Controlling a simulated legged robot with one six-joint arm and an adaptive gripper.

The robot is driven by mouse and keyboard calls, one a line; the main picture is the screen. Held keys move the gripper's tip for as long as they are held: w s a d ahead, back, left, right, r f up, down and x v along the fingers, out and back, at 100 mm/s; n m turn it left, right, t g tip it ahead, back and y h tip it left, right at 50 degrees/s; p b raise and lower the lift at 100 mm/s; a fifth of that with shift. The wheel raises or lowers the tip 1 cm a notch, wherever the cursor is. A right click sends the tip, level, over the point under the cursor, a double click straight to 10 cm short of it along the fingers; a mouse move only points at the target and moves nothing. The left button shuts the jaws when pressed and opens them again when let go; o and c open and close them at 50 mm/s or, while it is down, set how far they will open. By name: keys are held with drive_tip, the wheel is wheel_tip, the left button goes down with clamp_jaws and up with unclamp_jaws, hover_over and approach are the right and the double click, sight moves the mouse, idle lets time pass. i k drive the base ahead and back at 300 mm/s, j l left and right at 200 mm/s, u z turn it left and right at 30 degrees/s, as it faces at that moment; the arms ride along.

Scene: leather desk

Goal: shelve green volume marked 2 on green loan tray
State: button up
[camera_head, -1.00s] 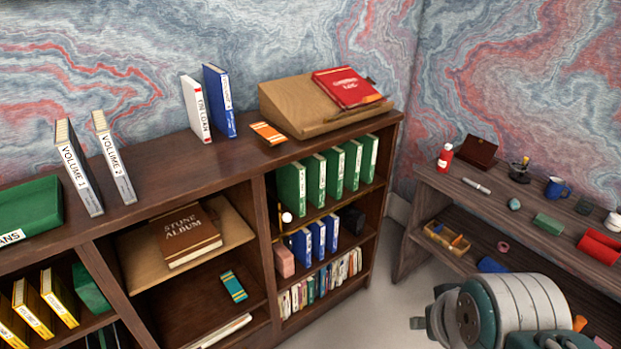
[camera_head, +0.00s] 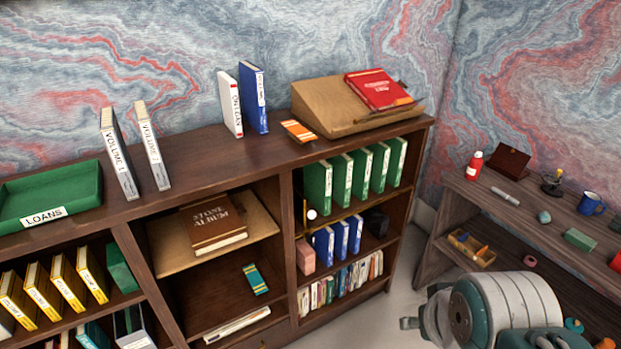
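Several green volumes stand upright in a row in the upper right compartment of the bookcase; one is the leftmost green volume (camera_head: 317,187). Their spine marks are too small to read, so I cannot tell which is marked 2. The green loan tray (camera_head: 85,190) lies at the left on the bookcase top, with a white LOANS label on its front; its visible inside is empty. Part of my arm shows at the lower right, in front of the floor. My gripper cannot be made out.
White Volume 1 (camera_head: 117,160) and Volume 2 (camera_head: 152,150) stand beside the tray. A cluttered side bench (camera_head: 530,215) is at the right.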

sight(52, 198)
drive_tip(key=i+l+u, duration=0.15)
drive_tip(key=u, duration=0.3)
drive_tip(key=i+l+u, duration=0.15)
drive_tip(key=u, duration=0.3)
drive_tip(key=l+u, duration=0.45)
drive_tip(key=i+l+u, duration=0.1)
drive_tip(key=l, duration=0.4)
drive_tip(key=i+l, duration=0.1)
drive_tip(key=l, duration=0.35)
drive_tip(key=i+l+u, duration=0.15)
drive_tip(key=l, duration=0.35)
drive_tip(key=k, duration=0.05)
